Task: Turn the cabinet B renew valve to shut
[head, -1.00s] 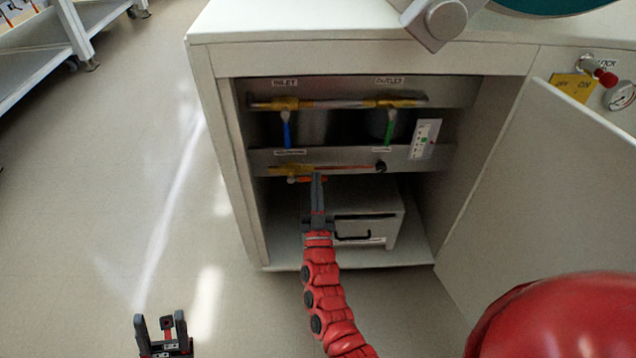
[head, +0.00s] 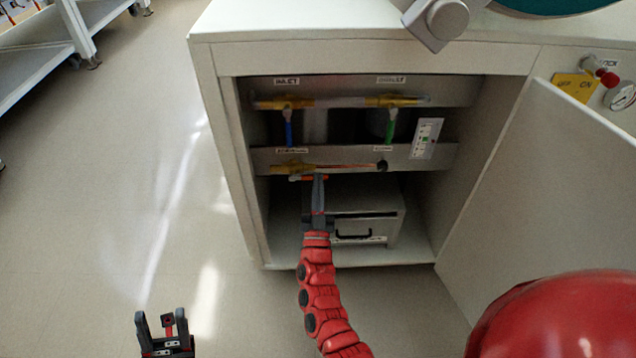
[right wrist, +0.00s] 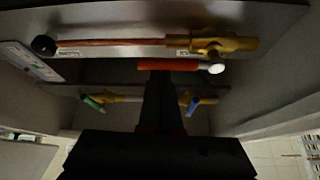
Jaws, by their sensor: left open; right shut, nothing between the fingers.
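The renew valve appears to be the brass valve (head: 290,168) at the left end of the lower copper pipe, with an orange lever (head: 307,178) that has a pale end. The lever lies roughly along the pipe in both views. In the right wrist view the brass body (right wrist: 228,45) and orange lever (right wrist: 168,65) show close up. My right gripper (head: 319,178) is shut and empty, its tips at the lever's orange part; I cannot tell whether they touch it. My left gripper (head: 162,320) is open and empty, low over the floor at left.
Above are a blue inlet lever (head: 288,132) and a green outlet lever (head: 390,130), both hanging down. A grey box (head: 370,215) sits on the cabinet floor below. The open door (head: 560,190) stands at right, and the cabinet's left wall (head: 235,170) is close.

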